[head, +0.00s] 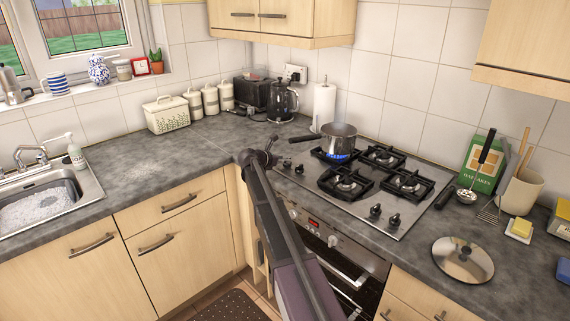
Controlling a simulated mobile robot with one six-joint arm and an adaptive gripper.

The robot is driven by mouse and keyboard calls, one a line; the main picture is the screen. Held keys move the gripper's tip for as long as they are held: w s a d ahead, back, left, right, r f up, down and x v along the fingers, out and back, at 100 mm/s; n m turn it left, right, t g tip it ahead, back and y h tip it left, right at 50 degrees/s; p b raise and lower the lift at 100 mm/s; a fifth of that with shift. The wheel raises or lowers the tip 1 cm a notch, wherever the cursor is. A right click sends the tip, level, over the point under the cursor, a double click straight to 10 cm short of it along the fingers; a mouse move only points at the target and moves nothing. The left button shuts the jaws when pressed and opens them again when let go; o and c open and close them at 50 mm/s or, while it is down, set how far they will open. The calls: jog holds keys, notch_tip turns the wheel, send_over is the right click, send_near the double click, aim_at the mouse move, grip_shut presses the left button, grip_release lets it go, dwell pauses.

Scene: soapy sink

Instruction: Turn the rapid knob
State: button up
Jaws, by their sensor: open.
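No label shows which knob is the rapid one. My gripper (272,150) is open, above the worktop by the left edge of the hob, with nothing visible in it. My arm hides part of the worktop and the oven front. A steel saucepan (338,138) stands on the back left burner, with a blue flame under it.
A glass kettle (283,101) and a paper towel roll (324,105) stand behind my gripper. The worktop (165,175) left of my gripper is clear up to the soapy sink (40,207).

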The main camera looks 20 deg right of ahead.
jog(key=shift+w+d+f, duration=0.2)
jog(key=shift+d+f, duration=0.05)
jog(key=shift+d, duration=0.35)
